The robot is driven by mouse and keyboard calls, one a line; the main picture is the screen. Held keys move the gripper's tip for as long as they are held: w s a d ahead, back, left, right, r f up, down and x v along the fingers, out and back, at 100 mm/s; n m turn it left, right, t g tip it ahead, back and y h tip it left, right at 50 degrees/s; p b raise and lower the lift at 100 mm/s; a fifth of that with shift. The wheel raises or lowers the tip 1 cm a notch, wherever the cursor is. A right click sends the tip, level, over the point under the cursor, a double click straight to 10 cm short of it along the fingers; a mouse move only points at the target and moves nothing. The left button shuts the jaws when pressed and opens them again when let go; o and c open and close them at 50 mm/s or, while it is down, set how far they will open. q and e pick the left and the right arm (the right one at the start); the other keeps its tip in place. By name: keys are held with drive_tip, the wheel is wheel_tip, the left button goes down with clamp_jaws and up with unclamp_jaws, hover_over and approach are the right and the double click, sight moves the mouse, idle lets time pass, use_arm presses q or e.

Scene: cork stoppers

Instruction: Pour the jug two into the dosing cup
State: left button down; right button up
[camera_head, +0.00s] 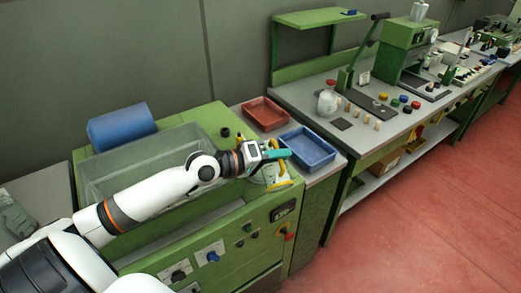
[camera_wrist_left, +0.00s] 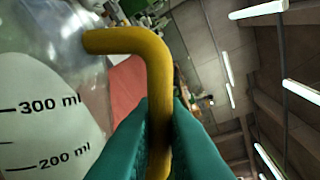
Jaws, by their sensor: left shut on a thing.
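My left gripper (camera_head: 282,154) has its teal fingers shut on the yellow handle (camera_wrist_left: 155,70) of a clear jug (camera_wrist_left: 50,100). The jug carries marks of 200 ml and 300 ml, and its lower part looks white in the left wrist view. In the head view the jug (camera_head: 268,178) is partly hidden behind my gripper, at the right end of the green machine. I cannot tell there whether it rests on the surface. I cannot make out the dosing cup with certainty. My right gripper is out of view.
A red tray (camera_head: 264,113) and a blue tray (camera_head: 308,148) lie beside the gripper. A clear bin (camera_head: 150,155) is under my arm, with a blue roll (camera_head: 122,127) behind. A whitish vessel (camera_head: 327,102) and several stoppers stand on the bench at right.

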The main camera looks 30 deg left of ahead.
use_arm(q)
drive_tip(key=shift+w+a+r+n+g, duration=0.35)
drive_tip(key=shift+a+r+n, duration=0.1)
drive_tip(key=shift+r+n, duration=0.2)
idle(0.9)
drive_tip(key=shift+w+a+r+n+h+b, duration=0.15)
drive_tip(key=shift+w+a+r+n+b, duration=0.1)
drive_tip(key=shift+w+a+r+n, duration=0.25)
drive_tip(key=shift+w+a+r+n+h+b, duration=0.2)
drive_tip(key=shift+w+a, duration=0.1)
drive_tip(key=shift+a, duration=0.3)
drive_tip(key=shift+w+a, duration=0.1)
drive_tip(key=shift+w+a+r, duration=0.1)
idle(0.3)
drive_tip(key=shift+w+a+r+n, duration=0.2)
drive_tip(key=shift+a+r+n, duration=0.1)
drive_tip(key=shift+n, duration=0.15)
drive_tip(key=shift+w+a+r+n+h+p, duration=0.2)
drive_tip(key=shift+n+h+p, duration=0.1)
drive_tip(key=shift+p, duration=0.15)
